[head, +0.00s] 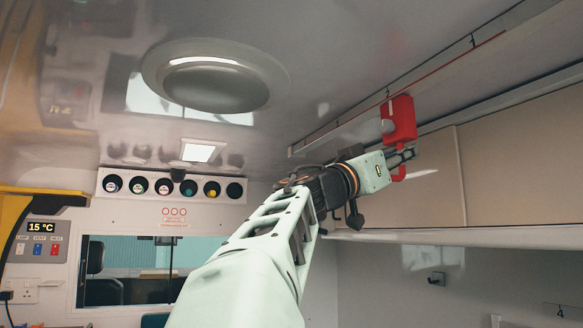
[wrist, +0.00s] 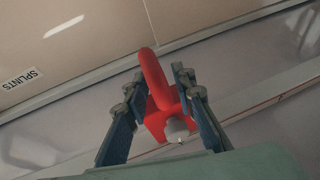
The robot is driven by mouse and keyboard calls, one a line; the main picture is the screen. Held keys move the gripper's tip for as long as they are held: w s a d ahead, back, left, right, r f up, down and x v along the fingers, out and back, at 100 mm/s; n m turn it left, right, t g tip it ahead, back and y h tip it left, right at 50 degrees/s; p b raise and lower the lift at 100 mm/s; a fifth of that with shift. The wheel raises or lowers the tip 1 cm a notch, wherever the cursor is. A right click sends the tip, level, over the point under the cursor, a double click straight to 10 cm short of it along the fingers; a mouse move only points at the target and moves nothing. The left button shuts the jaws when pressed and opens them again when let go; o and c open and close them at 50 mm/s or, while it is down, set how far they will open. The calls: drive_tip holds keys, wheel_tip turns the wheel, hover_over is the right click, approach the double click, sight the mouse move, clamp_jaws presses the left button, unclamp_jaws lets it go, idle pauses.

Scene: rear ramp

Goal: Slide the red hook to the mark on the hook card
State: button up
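The red hook (head: 400,120) hangs from a rail (head: 440,68) along the ceiling at upper right, close to the numeral 2 (head: 388,93). A numeral 1 (head: 473,41) is further right along the rail. A small card reading 4 (head: 560,311) is on the wall at lower right; I cannot tell for certain that it is the hook card. My gripper (head: 401,158) is at the hook's lower end. In the wrist view, the hook (wrist: 154,80) lies between my parted fingers (wrist: 158,72), with slight gaps visible beside it. Contact with the fingertips is unclear. A grey knob (wrist: 178,128) is on the hook.
Beige cabinet fronts (head: 510,165) run beside the rail, one labelled SPLINTS (wrist: 20,79). A round ceiling fixture (head: 213,78) is left of my arm. A shelf edge (head: 450,236) runs below the cabinets. A small wall hook (head: 437,279) is below it.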

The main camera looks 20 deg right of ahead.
idle(0.3)
drive_tip(key=v, duration=1.2)
drive_tip(key=shift+w, duration=0.1)
